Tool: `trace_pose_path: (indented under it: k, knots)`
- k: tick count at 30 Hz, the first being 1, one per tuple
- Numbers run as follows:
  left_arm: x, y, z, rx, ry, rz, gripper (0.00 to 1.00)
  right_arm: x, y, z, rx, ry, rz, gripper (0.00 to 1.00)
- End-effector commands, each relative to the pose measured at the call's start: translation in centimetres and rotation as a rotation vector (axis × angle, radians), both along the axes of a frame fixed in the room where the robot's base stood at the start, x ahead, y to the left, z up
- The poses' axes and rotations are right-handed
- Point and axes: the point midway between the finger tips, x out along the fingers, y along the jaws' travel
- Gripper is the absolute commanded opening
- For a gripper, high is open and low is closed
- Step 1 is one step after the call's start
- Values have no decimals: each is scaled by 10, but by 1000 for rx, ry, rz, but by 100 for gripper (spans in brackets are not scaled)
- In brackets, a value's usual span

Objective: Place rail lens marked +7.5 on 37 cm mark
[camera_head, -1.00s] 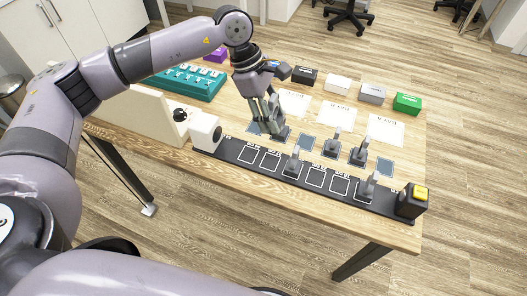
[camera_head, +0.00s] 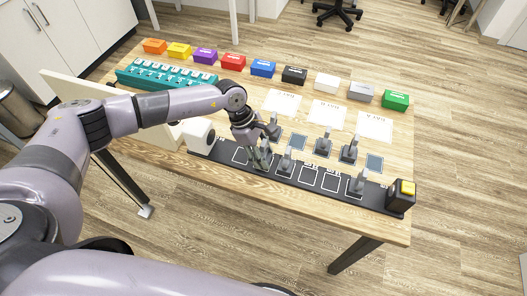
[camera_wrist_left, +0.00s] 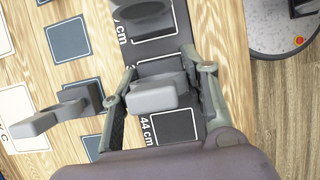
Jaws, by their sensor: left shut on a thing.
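My left gripper (camera_head: 262,162) is shut on a grey rail lens (camera_wrist_left: 155,95), low over the black rail (camera_head: 220,155). In the left wrist view the fingers (camera_wrist_left: 165,92) are on either side of the lens, over a white-outlined square. The square below in that view is marked 44 cm (camera_wrist_left: 172,126). No lens power is readable. Whether the held lens touches the rail is unclear. My right gripper is not in view.
Grey lenses (camera_head: 323,145) stand behind the rail, close to the gripper's far side. A white unit (camera_head: 199,134) is at the left end. Coloured boxes (camera_head: 262,68) line the back.

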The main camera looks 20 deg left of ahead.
Motion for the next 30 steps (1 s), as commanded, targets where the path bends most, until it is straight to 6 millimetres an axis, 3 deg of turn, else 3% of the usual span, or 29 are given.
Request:
trace_pose_path:
  k: [9,10,18,30]
  knots:
    - [0,0,-4,-1,-1,0,9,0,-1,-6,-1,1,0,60]
    - [0,0,-3,0,-1,0,43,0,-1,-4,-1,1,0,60]
    - [0,0,-2,0,-1,0,61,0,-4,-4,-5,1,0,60]
    - [0,0,4,0,-1,0,61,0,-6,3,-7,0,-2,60]
